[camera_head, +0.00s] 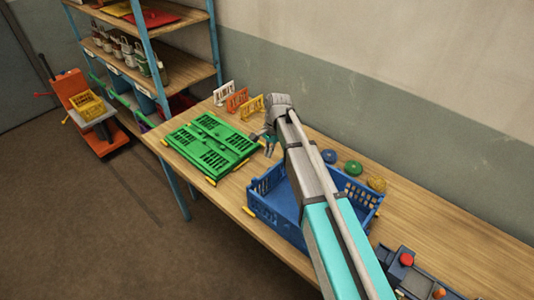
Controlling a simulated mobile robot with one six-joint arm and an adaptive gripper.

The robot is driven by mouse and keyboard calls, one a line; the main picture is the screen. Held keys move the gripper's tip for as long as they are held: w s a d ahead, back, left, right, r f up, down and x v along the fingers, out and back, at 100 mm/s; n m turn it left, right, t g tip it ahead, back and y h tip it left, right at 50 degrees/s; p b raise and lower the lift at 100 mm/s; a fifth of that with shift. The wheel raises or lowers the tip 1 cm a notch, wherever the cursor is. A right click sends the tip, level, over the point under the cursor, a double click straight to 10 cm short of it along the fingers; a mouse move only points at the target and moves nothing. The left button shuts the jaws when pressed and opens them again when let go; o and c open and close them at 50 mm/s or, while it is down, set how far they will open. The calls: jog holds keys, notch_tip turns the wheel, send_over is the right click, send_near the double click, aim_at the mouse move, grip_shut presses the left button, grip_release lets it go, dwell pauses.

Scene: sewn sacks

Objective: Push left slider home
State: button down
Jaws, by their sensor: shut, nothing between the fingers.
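A green flat slatted crate (212,146) lies on the wooden table, left of my arm. Small yellow pieces show at its edges: one at the left corner (164,143), one at the front corner (210,181) and one at the right (241,164). I cannot tell for sure which of these is the left slider. My gripper (268,146) is shut and empty, pointing down just beyond the right edge of the green crate. Whether it touches the crate is too small to tell.
An open blue crate (262,206) stands under my arm. White, orange and yellow racks (237,100) stand behind the green crate. Several round spools (353,168) lie at the back right. A device with a red button (406,259) is at the front right.

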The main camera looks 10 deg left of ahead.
jog(key=shift+p+v, duration=1.45)
jog(key=shift+v, duration=0.35)
jog(key=s+d+f+n+b, duration=0.2)
jog(key=s+d+f+b, duration=0.2)
jog(key=d, duration=0.6)
jog(key=s+d+f+n+t+h+b, duration=0.1)
jog(key=s+d+f+b, duration=0.3)
jog(key=d, duration=0.6)
jog(key=s+d+f+n+t+b, duration=0.1)
jog(key=s+d+f+n+b, duration=0.2)
jog(key=s+d, duration=0.4)
jog(key=d+f+b, duration=0.1)
jog(key=d+f, duration=0.1)
jog(key=d, duration=0.1)
jog(key=shift+s, duration=0.2)
jog(key=shift+d+r, duration=0.1)
jog(key=shift+d, duration=0.05)
notch_tip(320, 180, up, 5)
jog(key=p, duration=0.4)
jog(key=shift+p, duration=0.3)
